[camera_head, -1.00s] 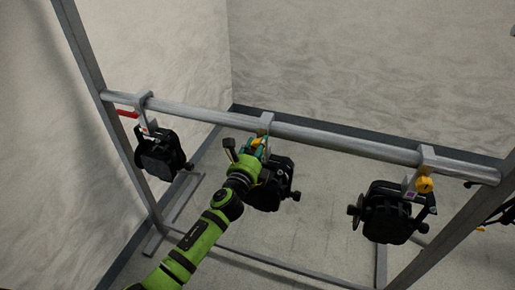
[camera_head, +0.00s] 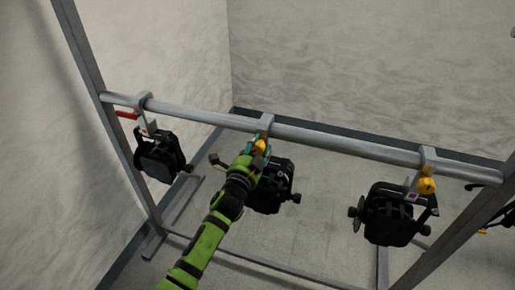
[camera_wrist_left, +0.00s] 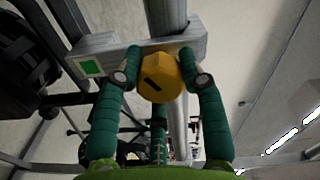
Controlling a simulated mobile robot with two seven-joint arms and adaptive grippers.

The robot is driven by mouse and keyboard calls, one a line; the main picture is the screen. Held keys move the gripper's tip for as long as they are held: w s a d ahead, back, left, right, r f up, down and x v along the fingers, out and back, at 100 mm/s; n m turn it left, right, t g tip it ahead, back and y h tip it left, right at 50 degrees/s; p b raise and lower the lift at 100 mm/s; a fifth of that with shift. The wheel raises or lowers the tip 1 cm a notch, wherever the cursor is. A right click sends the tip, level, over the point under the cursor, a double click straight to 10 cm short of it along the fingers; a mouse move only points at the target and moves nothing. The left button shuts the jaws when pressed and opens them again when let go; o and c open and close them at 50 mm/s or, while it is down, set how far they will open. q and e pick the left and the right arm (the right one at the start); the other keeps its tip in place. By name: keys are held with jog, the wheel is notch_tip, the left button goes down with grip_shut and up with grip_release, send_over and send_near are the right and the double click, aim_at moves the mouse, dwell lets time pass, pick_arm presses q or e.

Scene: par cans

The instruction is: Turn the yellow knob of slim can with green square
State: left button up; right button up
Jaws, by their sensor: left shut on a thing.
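The slim black can (camera_head: 275,190) hangs from the middle of the horizontal pipe by a grey clamp (camera_head: 265,123). Its yellow knob (camera_head: 259,146) sits on the clamp, partly hidden by my left gripper (camera_head: 254,153). In the left wrist view, the yellow knob (camera_wrist_left: 159,79) is faceted with a dark slot on its face. The green fingers of my left gripper hold it from both sides. A green square (camera_wrist_left: 90,67) on a white label marks the clamp to the left of the knob. My right gripper is not in view.
A black can (camera_head: 163,156) with a red piece (camera_head: 127,114) hangs at the left. Another (camera_head: 390,214) with a yellow knob (camera_head: 427,186) and purple square hangs at the right. The metal pipe (camera_head: 340,143) crosses above them between slanted posts.

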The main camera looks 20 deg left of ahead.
pick_arm(q)
jog(key=n, duration=0.5)
jog(key=shift+r+n, duration=0.2)
jog(key=shift+n, duration=0.2)
jog(key=n+p, duration=0.1)
jog(key=n, duration=0.5)
jog(key=n+p, duration=0.1)
jog(key=n, duration=0.4)
jog(key=shift+n, duration=0.3)
jog(key=n, duration=0.5)
jog(key=shift+n, duration=0.3)
jog(key=o, duration=1.2)
jog(key=shift+c, duration=0.2)
jog(key=shift+f, duration=0.1)
